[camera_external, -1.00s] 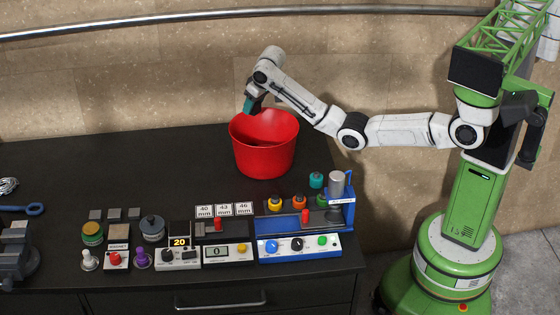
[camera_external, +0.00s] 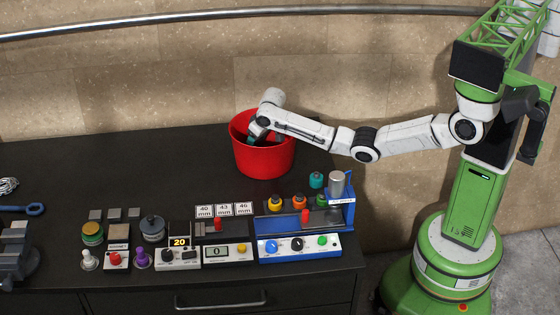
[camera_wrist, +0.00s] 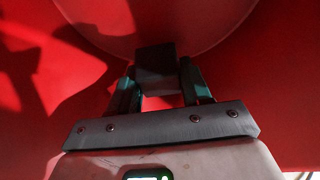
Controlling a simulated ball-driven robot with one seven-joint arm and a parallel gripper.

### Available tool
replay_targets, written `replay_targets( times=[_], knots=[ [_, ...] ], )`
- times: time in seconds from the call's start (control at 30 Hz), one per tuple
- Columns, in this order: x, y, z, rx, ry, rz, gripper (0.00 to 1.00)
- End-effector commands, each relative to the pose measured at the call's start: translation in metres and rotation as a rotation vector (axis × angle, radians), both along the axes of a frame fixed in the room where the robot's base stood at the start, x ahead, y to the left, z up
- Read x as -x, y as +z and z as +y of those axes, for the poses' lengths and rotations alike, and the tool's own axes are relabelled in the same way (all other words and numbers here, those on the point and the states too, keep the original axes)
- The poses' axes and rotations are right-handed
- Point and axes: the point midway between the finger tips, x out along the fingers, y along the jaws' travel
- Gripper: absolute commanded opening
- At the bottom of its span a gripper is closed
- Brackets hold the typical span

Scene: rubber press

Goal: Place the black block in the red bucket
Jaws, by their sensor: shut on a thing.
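The red bucket (camera_external: 264,160) stands upright on the dark bench. My gripper (camera_external: 254,137) reaches down inside it, and the bucket's rim and wall hide its fingertips in the external view. In the wrist view my gripper (camera_wrist: 157,85) has its teal fingers shut on the black block (camera_wrist: 155,66). The block is above or near the bucket's floor; I cannot tell whether it touches. The red inner wall and floor of the bucket (camera_wrist: 215,28) fill most of the wrist view.
A blue press (camera_external: 336,205) stands right of centre on the bench, with a control box (camera_external: 300,247) before it. Weights, switches and displays line the front. A vise (camera_external: 15,250) is at the left edge. The bench left of the bucket is mostly clear.

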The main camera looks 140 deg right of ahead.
Motion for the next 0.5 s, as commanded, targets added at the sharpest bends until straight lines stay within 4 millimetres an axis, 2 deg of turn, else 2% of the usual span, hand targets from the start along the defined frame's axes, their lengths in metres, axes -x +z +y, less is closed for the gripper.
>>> replay_targets(
  times=[0.17,0.5],
  knots=[
    [0.001,-0.021,0.0,-0.002,-0.001,0.001,0.14],
    [0.0,-0.024,0.0,0.0,-0.001,0.0,0.14]
  ],
)
